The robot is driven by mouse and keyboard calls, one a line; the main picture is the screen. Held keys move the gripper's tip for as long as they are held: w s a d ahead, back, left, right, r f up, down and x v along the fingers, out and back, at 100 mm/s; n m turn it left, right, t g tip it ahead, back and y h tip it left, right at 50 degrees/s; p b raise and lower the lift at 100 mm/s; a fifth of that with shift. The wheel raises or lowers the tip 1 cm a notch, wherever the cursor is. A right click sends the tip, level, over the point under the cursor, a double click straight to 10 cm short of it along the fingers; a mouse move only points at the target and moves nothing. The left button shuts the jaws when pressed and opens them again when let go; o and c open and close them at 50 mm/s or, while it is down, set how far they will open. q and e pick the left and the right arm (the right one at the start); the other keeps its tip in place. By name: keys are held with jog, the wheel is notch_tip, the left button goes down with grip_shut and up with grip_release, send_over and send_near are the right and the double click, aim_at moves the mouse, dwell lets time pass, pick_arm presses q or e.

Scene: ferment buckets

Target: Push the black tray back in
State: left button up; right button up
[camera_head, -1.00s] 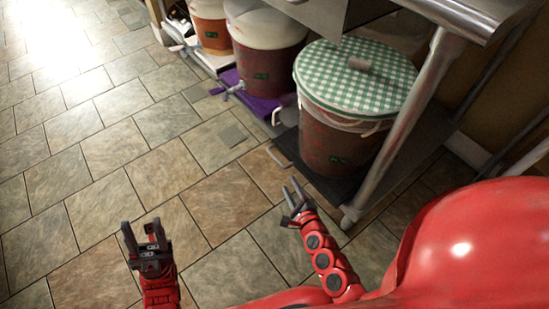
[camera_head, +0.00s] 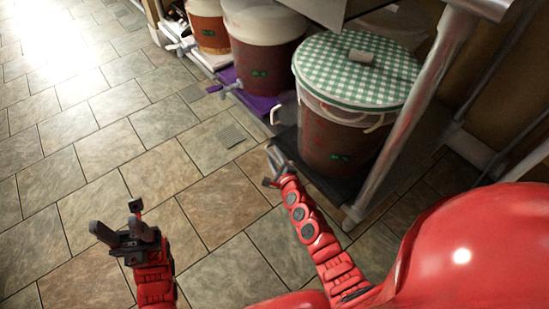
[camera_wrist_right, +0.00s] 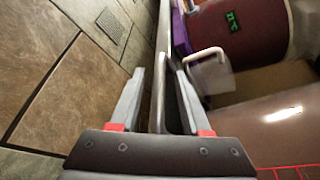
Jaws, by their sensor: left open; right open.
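The black tray (camera_head: 335,188) lies on the floor level under a dark bucket with a green checked lid (camera_head: 355,70). My right gripper (camera_head: 275,158) is open at the tray's front left edge, where a thin grey handle was visible earlier. In the right wrist view, its two fingers (camera_wrist_right: 158,95) stand on either side of a grey upright edge and handle bar (camera_wrist_right: 170,105). I cannot tell whether they touch it. My left gripper (camera_head: 121,222) is open and empty above the tiles at lower left, away from the tray.
A purple tray (camera_head: 262,106) with a white-lidded bucket (camera_head: 262,55) and tap stands just beyond. A further bucket (camera_head: 207,25) sits on a white tray. A metal table leg (camera_head: 400,125) rises at the tray's near right. The tiled floor at left is clear.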

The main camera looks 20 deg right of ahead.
grip_shut()
dwell(0.3)
dwell(1.2)
